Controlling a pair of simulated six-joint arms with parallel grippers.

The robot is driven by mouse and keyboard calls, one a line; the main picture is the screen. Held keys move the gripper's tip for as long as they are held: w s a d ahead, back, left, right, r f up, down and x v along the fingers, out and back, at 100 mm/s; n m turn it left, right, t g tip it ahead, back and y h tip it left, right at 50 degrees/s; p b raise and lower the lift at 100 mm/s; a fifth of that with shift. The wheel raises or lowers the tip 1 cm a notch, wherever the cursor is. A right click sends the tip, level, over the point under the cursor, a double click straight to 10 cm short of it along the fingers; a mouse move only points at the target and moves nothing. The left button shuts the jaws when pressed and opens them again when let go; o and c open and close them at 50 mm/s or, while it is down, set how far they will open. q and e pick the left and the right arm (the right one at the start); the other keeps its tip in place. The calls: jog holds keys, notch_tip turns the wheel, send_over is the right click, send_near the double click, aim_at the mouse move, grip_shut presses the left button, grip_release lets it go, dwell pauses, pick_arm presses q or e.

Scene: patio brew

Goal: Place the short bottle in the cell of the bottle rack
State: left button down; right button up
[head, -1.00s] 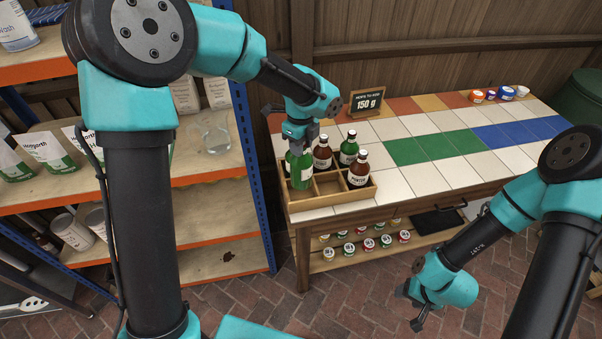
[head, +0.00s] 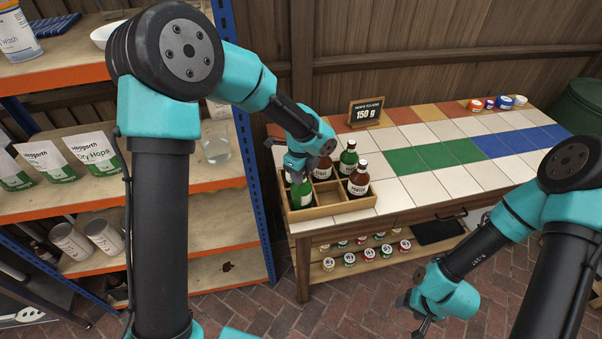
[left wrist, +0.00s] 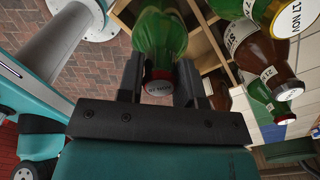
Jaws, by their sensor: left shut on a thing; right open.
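The wooden bottle rack (head: 332,209) stands on the left end of the tiled counter. My left gripper (head: 297,170) is shut on the neck of a green bottle (head: 301,194), which is upright at the rack's front left cell. The rack's front wall hides its base, so I cannot tell whether it touches the floor of the cell. In the left wrist view the green bottle (left wrist: 160,35) is between the fingers, cap toward the camera. My right gripper (head: 418,318) is open and empty, low in front of the counter.
Other cells hold a brown bottle (head: 323,170), a green bottle (head: 348,158) and a brown bottle (head: 358,180). The front middle cell looks empty. A sign (head: 366,112) stands behind the rack. Shelving (head: 215,180) is close on the left. The counter's middle is clear.

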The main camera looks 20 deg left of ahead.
dwell(0.3)
pick_arm(q)
jog(key=c, duration=0.8)
grip_release()
jog(key=shift+f, duration=0.15)
notch_tip(320, 180, up, 12)
jog(key=shift+r, duration=0.15)
